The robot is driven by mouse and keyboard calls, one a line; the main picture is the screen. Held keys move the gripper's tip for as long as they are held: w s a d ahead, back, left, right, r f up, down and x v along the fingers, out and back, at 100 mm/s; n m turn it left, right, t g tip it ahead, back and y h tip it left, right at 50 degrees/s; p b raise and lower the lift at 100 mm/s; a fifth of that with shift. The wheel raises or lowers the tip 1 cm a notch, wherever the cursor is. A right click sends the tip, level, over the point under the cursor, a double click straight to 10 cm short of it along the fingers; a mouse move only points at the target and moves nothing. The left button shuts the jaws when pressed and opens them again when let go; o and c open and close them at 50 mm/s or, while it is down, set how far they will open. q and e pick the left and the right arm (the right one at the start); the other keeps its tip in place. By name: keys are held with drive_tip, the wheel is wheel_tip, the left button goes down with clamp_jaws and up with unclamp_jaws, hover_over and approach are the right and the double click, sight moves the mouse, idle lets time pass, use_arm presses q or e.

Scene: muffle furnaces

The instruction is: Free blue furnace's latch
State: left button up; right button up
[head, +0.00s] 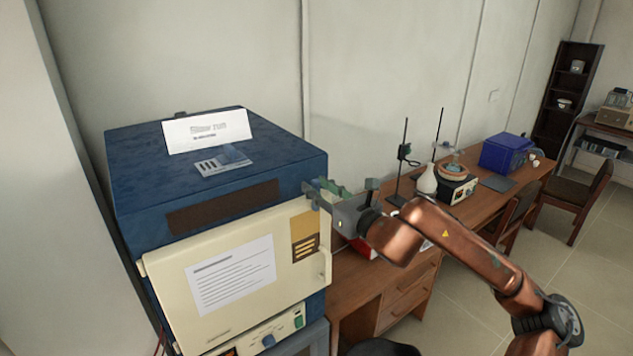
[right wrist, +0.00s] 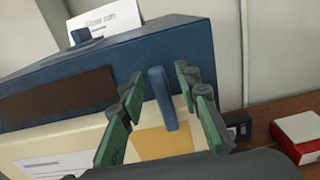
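The blue furnace (head: 230,175) stands at the left in the head view, with its cream door (head: 165,275) shut against the front. The blue latch (right wrist: 162,98) shows in the right wrist view as an upright tab at the furnace's front top edge, by the yellow label. My right gripper (head: 318,190) is at the furnace's right front corner. In the right wrist view its green fingers (right wrist: 160,78) are apart, one on each side of the latch, with visible gaps. In the head view the gripper hides the latch. My left gripper is not in view.
A cream handle (head: 326,265) is on the door's right side. A wooden desk (head: 360,285) stands to the right, with a red and white box (right wrist: 300,135), stands, a flask (head: 427,180) and a blue box (head: 506,152).

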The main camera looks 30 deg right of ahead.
drive_tip(key=shift+w+a, duration=0.1)
drive_tip(key=shift+w, duration=0.4)
drive_tip(key=shift+c, duration=0.5)
clamp_jaws()
